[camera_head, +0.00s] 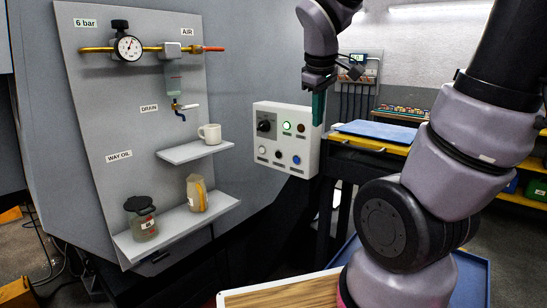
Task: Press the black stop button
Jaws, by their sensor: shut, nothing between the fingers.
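A white control box (259,165) is fixed on the machine's grey side, left of my gripper. Its lower row holds a white button, a small black button (277,153) in the middle and a blue button (296,159) on the right. The upper row has a black rotary knob (264,126), a lit green lamp (286,127) and a dark red one (301,128). My gripper (318,122) points down with its green fingers together and empty. It overlaps the box's upper right edge in the picture. I cannot tell its distance from the box.
A grey board (95,120) on the left carries a gauge, air fittings and two shelves. A mug (209,134) stands on the upper shelf; a jar (141,220) and a bottle (196,193) stand on the lower.

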